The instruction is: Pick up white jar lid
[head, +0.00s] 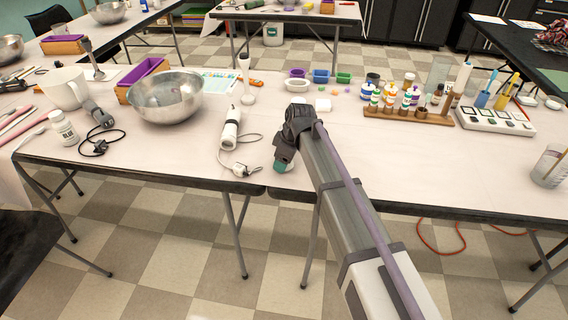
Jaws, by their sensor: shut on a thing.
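My gripper (284,157) is at the front part of the table, near its edge, with its fingertips pointing down. A small teal jar (283,163) shows just under and beside the fingers. The white jar lid is hidden or too small to make out there; the dark wrist covers most of the spot. My gripper is shut, and the lid is at most a sliver between the fingers. I cannot tell whether the lid is still on the jar.
Left of my gripper lie a white hand blender (231,130) with its cord and a steel bowl (165,97). Behind are colored molds (320,76). A wooden rack (408,116) of small bottles stands to the right. The front right tabletop (450,165) is clear.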

